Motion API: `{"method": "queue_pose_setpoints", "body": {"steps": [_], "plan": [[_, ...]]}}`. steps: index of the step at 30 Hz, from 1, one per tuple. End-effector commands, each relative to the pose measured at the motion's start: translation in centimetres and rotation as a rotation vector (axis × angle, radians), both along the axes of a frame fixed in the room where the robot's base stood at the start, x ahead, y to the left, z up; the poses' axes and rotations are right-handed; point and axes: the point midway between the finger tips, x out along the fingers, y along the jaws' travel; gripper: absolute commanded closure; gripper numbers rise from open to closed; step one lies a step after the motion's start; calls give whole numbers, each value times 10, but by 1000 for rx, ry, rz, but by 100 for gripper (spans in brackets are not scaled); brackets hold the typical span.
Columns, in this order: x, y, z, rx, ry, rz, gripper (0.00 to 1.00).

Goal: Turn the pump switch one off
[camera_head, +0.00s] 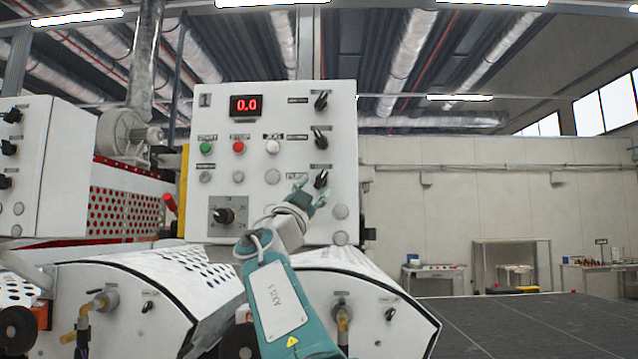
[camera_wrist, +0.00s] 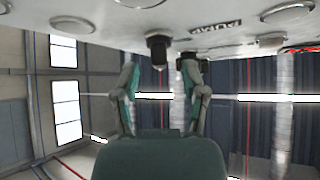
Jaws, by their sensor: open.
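The white control panel (camera_head: 218,130) stands in front of me. Its right column has black rotary switches, and the lowest is the pump switch (camera_head: 321,179), next to a partly hidden label. My gripper (camera_head: 312,190) is open right at this switch. In the wrist view, the black pump switch (camera_wrist: 157,48) sticks out from the panel face between and just beyond the two open fingertips (camera_wrist: 160,68). An upside-down label that seems to read "PUMP" (camera_wrist: 215,25) is beside it. I cannot tell whether the fingers touch the switch.
Two more black switches (camera_head: 321,138) (camera_head: 321,100) sit above in the same column. Green (camera_head: 205,148), red (camera_head: 238,147) and white (camera_head: 272,147) buttons, a red display (camera_head: 246,105) and a large black knob (camera_head: 223,215) are to the left. White machine covers (camera_head: 150,290) lie below.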

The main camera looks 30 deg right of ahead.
Motion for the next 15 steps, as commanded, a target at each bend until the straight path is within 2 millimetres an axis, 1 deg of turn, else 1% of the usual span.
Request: {"method": "queue_pose_setpoints", "body": {"steps": [1,9,15], "plan": [[2,-4,2,1,-2,-1,44],[9,-17,14,2,0,-2,44],[10,-21,18,1,-1,0,44]]}}
